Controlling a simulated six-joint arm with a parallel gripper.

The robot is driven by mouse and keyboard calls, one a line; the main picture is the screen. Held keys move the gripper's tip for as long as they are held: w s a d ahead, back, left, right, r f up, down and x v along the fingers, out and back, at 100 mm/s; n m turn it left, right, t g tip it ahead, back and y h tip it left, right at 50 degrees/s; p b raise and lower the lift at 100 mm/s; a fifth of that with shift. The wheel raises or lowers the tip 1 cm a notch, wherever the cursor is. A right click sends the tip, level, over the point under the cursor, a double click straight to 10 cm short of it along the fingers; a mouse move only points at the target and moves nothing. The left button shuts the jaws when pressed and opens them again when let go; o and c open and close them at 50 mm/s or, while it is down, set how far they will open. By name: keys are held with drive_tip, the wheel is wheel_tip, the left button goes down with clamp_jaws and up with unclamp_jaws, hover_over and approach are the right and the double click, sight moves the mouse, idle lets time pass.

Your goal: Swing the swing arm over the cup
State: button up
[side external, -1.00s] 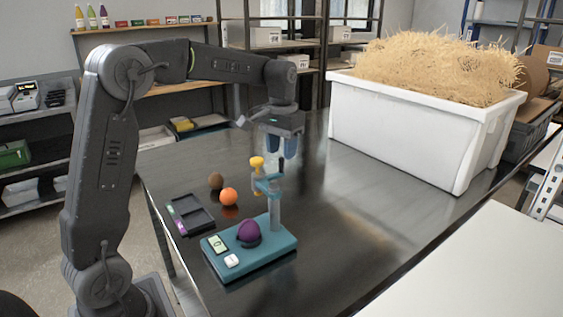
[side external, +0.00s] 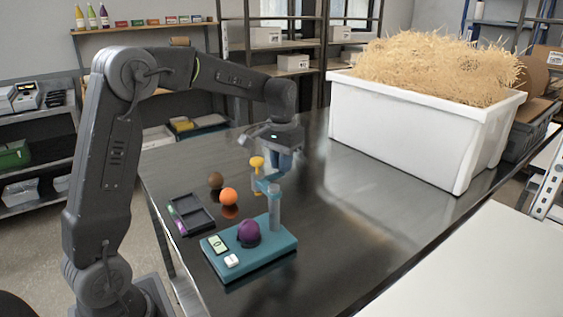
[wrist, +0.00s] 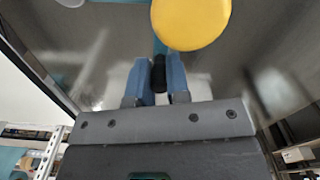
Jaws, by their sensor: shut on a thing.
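The teal swing arm (side external: 265,186) sits on a clear post (side external: 274,208) on a teal base (side external: 285,240). A yellow round piece (side external: 257,162) is at its outer end, toward the back left, and looms large in the wrist view (wrist: 190,22). My gripper (side external: 284,168) is at the arm's handle. In the wrist view, its blue fingers are shut on the black handle (wrist: 158,72). A purple ball (side external: 249,232) sits on the base, apart from the yellow piece. I cannot clearly make out a cup beneath the ball.
A dark tray (side external: 190,214) lies left of the base. A large white bin of straw (side external: 410,135) stands at the right. The dark table right of the base is clear.

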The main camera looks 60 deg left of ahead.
sight(254, 163)
clamp_jaws()
drive_tip(key=s+a+n, duration=0.1)
drive_tip(key=s+n, duration=0.1)
drive_tip(key=n, duration=0.1)
drive_tip(key=s+a+n, duration=0.1)
drive_tip(key=s+n, duration=0.3)
drive_tip(key=n, duration=0.1)
drive_tip(key=shift+a+n, duration=0.3)
drive_tip(key=shift+a, duration=0.1)
drive_tip(key=s+d+n, duration=0.2)
drive_tip(key=s+n, duration=0.4)
drive_tip(key=n, duration=0.3)
drive_tip(key=shift+s+d+n, duration=0.3)
idle(0.4)
